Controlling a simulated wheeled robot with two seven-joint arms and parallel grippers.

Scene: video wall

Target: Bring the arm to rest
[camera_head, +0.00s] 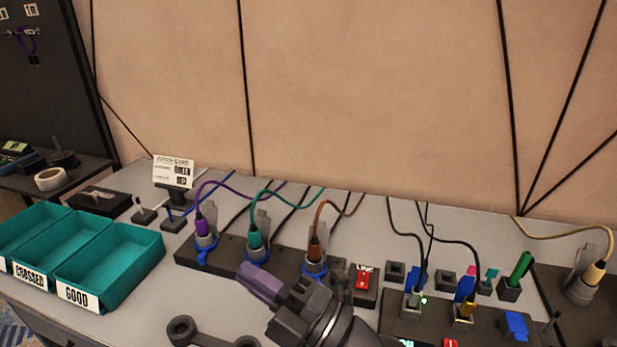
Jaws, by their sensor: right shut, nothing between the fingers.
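My right gripper (262,285) is in the lower middle of the head view, with its arm coming in from the bottom right. Its purple-grey fingers point up and left and are shut with nothing between them. They are in front of the dark socket strip (226,258) and hide part of its front. I cannot tell whether they touch it. My left gripper is not in view.
Purple (202,226), teal (254,235) and brown (315,246) plugs stand in the strip. Teal bins (135,262) are at left, one labelled GOOD. A black-cabled connector block (388,320) is at right.

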